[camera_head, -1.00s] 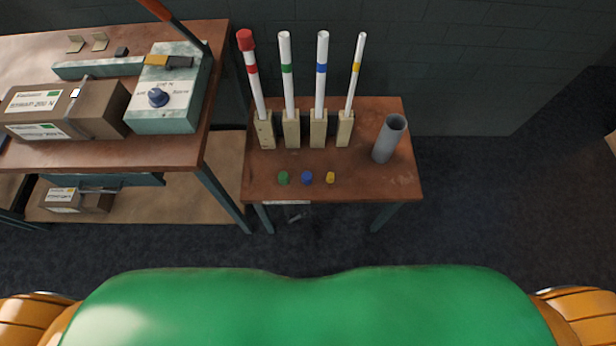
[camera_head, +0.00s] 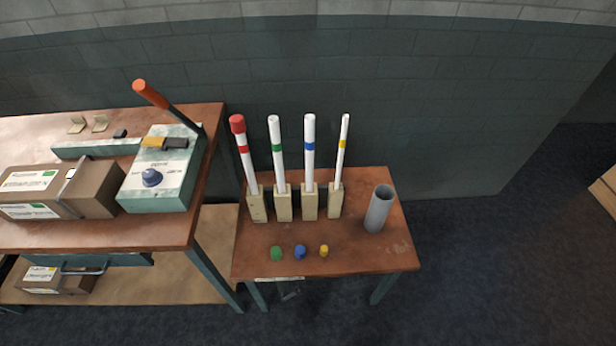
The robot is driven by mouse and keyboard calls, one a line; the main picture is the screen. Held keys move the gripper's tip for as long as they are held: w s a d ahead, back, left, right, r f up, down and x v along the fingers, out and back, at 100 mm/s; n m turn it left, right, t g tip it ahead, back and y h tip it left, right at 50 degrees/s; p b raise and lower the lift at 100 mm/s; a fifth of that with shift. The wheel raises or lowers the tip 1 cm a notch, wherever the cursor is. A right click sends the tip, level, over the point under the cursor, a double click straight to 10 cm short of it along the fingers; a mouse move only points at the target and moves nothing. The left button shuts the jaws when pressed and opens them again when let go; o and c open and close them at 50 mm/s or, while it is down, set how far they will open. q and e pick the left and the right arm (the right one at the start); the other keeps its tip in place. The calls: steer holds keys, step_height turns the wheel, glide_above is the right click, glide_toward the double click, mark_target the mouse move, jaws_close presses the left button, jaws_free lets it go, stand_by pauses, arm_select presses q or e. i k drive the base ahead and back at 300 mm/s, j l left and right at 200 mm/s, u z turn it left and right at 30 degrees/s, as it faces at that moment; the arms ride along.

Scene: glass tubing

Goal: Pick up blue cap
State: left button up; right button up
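The blue cap (camera_head: 300,252) lies near the front edge of the small brown table (camera_head: 350,262). It sits between the green cap (camera_head: 277,254) on its left and the yellow cap (camera_head: 324,251) on its right, apart from both. Behind it, a white tube with a blue band (camera_head: 309,150) stands upright in a wooden block (camera_head: 309,202). Neither of my grippers shows in the head view.
Tubes with red (camera_head: 243,150), green (camera_head: 277,150) and yellow (camera_head: 342,150) bands stand in blocks; the red one wears a cap. A grey cylinder (camera_head: 379,208) stands at right. A workbench (camera_head: 160,232) with a lever machine (camera_head: 165,170) is at left. Floor is clear at right.

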mark_target(299, 250)
steer(key=i+j+z, duration=0.15)
steer(key=j, duration=0.15)
steer(key=i+j+z, duration=0.35)
steer(key=j, duration=0.25)
steer(key=j+z, duration=0.15)
steer(key=j, duration=0.15)
